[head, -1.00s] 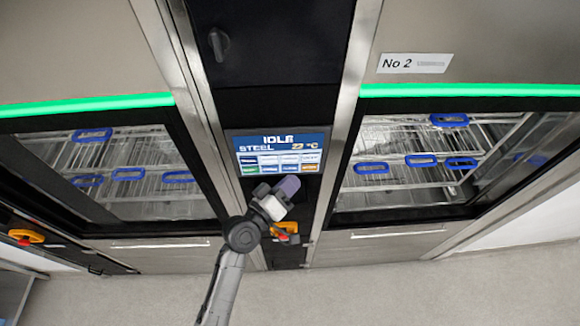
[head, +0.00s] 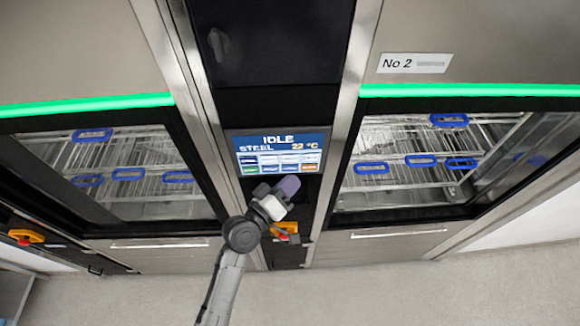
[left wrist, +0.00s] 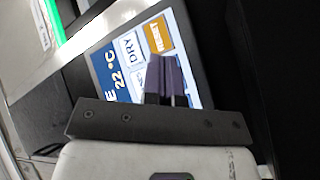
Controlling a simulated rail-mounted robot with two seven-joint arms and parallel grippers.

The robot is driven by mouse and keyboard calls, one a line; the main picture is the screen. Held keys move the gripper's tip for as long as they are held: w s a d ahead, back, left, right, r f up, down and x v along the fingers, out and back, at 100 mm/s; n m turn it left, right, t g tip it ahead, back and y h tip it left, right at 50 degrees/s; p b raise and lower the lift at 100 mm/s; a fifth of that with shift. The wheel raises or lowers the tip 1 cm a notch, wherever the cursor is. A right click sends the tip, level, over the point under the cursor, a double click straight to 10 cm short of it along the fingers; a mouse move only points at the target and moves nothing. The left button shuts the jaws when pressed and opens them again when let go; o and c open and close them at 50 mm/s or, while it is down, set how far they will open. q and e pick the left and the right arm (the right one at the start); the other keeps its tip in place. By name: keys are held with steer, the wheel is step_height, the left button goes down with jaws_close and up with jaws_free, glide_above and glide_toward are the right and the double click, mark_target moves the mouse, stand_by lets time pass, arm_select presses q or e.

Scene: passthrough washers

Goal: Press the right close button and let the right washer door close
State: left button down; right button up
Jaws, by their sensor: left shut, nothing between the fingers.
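The touchscreen (head: 252,146) on the dark column between the two washers reads IDLE, STEEL and 22 °C above rows of small buttons. My left gripper (head: 289,186) is shut and empty, its purple fingertips at the screen's lower edge. In the left wrist view the shut fingers (left wrist: 163,78) overlap the screen (left wrist: 104,62) beside a white DRY button and an orange button; whether they touch it I cannot tell. The right washer (head: 480,45), labelled No 2, shows racks with blue handles in its opening; its door's state is unclear. My right gripper is out of view.
The left washer (head: 60,50) also shows racks with blue handles. Green light strips (head: 470,90) run above both openings. An orange-and-red switch (head: 287,228) is just below my gripper. The grey floor (head: 400,295) in front is clear.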

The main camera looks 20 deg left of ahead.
arm_select(q)
steer(key=shift+w+a, duration=0.1)
steer(key=shift+w, duration=0.1)
steer(key=shift+w, duration=0.1)
steer(key=shift+w+a, duration=0.1)
